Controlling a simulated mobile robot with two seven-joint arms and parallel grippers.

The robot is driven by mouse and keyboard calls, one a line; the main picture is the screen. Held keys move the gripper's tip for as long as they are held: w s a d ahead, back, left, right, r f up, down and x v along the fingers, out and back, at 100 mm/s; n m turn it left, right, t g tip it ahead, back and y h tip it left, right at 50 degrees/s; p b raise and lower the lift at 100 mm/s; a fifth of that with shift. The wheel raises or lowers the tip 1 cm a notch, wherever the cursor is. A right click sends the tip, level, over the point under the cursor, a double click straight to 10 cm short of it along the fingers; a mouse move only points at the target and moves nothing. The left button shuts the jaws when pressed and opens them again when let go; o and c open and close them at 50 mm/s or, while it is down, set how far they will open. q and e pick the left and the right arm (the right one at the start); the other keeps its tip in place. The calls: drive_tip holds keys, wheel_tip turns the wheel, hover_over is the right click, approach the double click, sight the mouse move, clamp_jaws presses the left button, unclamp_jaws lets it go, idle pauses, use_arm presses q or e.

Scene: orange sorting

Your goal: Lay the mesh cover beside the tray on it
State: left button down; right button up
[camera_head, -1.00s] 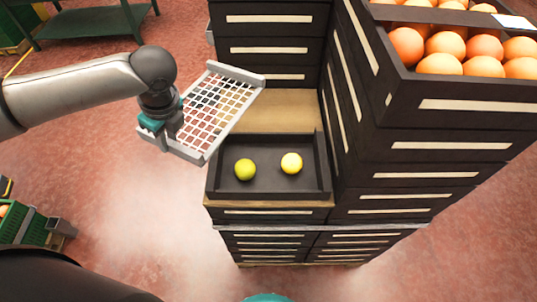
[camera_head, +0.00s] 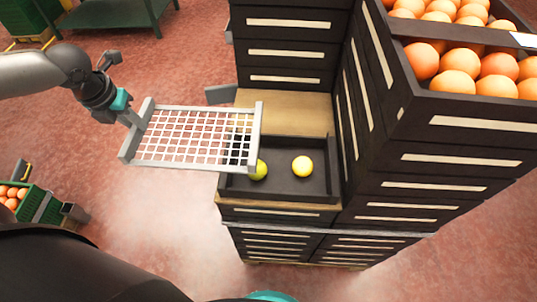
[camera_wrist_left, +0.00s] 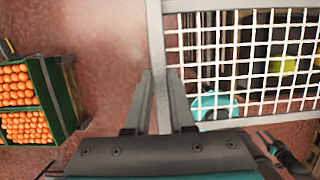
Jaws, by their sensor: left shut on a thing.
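The mesh cover (camera_head: 185,137) is a light grey framed grid, held in the air left of the tray, with its right end over the tray's left part. My left gripper (camera_head: 133,118) is shut on its left end bar; the cover's frame (camera_wrist_left: 170,95) also shows between the fingers (camera_wrist_left: 160,100) in the left wrist view.
Tall stacks of dark crates (camera_head: 440,160) stand right of and behind the tray, with an orange-filled crate (camera_head: 455,93) on top right. A wooden board (camera_head: 290,110) lies bare behind the tray. A green crate of oranges (camera_head: 30,203) is at lower left.

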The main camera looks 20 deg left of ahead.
sight(219, 137)
use_arm(q)
drive_tip(key=w+d, duration=0.1)
drive_tip(key=d, duration=0.5)
drive_tip(key=w+d, duration=0.2)
drive_tip(key=d, duration=0.4)
drive_tip(key=w+d, duration=0.1)
drive_tip(key=d, duration=0.6)
drive_tip(key=shift+w+d+r, duration=0.1)
drive_tip(key=shift+w, duration=0.25)
drive_tip(key=shift+f, duration=1.55)
wheel_tip(219, 137, down, 4)
drive_tip(key=shift+r+b, duration=0.1)
drive_tip(key=shift+b, duration=0.5)
drive_tip(key=shift+d, duration=0.15)
drive_tip(key=shift+f, duration=0.45)
drive_tip(key=c, duration=0.8)
unclamp_jaws()
drive_tip(key=shift+o, duration=0.2)
